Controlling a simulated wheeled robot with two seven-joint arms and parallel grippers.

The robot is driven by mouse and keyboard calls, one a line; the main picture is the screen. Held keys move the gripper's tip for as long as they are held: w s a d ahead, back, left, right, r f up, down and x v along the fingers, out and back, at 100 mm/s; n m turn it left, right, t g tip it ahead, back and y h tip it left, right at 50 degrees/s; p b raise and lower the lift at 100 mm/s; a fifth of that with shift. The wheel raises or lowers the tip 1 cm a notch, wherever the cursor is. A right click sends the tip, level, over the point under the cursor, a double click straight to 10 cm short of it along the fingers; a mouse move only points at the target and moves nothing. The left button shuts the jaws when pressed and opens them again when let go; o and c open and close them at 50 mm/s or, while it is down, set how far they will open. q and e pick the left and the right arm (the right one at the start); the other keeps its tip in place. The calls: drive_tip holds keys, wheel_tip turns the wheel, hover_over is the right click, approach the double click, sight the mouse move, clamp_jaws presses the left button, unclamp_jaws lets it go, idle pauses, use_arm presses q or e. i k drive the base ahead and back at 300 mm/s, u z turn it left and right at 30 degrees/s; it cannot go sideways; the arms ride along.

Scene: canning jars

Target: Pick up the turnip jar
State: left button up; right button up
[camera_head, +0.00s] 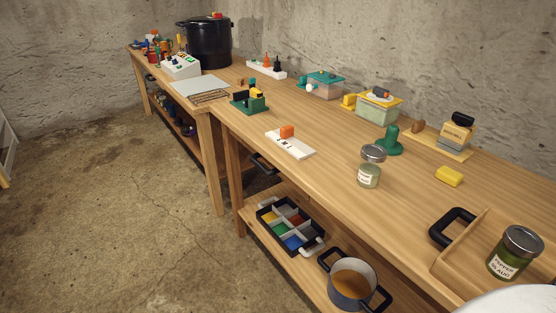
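A small glass jar with a grey metal lid (369,168) stands upright on the wooden bench; its pale label is too small to read, so I cannot tell whether it is the turnip jar. A second glass jar with a metal lid and dark green contents (514,253) stands upright in the wooden tray (452,262) at the lower right. Its label appears to read "PEPPER 30 AUG". No jar label in view legibly says turnip. Neither of my grippers is in view.
A yellow block (449,176), a green knobbed object (390,140) and a white board with an orange block (290,143) are on the bench. The tray has a black handle (452,227). A pot (352,283) and divided bin (290,226) sit on the lower shelf.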

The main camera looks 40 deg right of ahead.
sight(368, 174)
drive_tip(key=u, duration=0.8)
drive_tip(key=i, duration=1.2)
drive_tip(key=z, duration=2.7)
